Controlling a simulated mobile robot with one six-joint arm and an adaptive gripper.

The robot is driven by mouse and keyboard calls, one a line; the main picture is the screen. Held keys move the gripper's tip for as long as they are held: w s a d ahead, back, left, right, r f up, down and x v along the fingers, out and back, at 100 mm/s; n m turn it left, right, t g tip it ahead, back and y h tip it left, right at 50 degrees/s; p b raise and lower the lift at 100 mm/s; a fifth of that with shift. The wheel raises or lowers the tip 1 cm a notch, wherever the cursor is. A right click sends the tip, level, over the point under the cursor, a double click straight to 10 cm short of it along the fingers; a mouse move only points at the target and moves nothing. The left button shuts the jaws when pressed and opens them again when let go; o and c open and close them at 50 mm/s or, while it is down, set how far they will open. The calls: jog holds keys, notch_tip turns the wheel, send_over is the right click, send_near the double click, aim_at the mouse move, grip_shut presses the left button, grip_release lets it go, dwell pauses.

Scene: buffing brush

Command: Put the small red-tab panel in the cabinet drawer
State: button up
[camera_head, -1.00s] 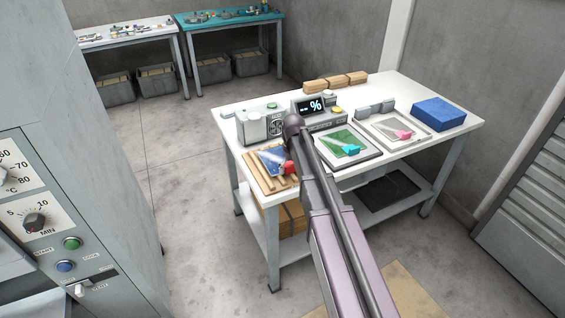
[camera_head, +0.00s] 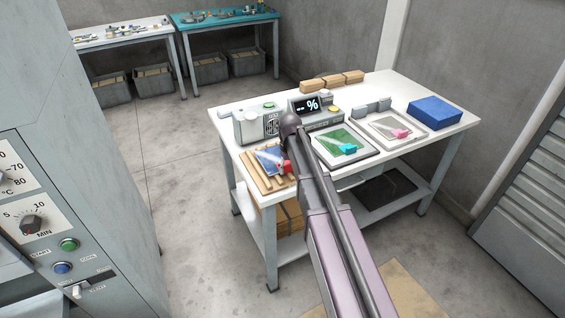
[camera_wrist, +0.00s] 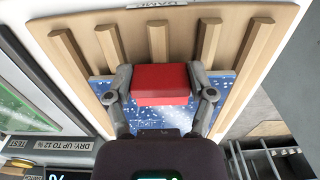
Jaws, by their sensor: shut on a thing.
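The small panel (camera_head: 269,157) is blue with a pale streak and a red tab (camera_head: 286,168). It lies on the slatted wooden rack (camera_head: 254,172) at the table's front left corner. In the wrist view, my gripper (camera_wrist: 161,80) is shut on the red tab (camera_wrist: 161,88), one finger at each side, with the blue panel (camera_wrist: 222,88) lying over the slats. In the head view my arm hides most of the gripper. The grey cabinet (camera_head: 105,150) with dials and buttons stands at the left; I cannot make out an open drawer.
A grey meter with a "%" display (camera_head: 306,105) stands behind the rack. A green panel with a cyan tab (camera_head: 347,148) and a tray with a pink tab (camera_head: 400,133) lie to the right. A blue block (camera_head: 435,112) is at the far right. Floor between cabinet and table is clear.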

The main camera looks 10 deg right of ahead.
jog(key=shift+r, duration=0.2)
notch_tip(320, 180, up, 3)
jog(key=p, duration=0.3)
jog(key=shift+f, duration=0.15)
jog(key=s+r+p, duration=0.2)
jog(key=s, duration=1.4)
jog(key=shift+d, duration=0.3)
jog(key=shift+s+f, duration=0.1)
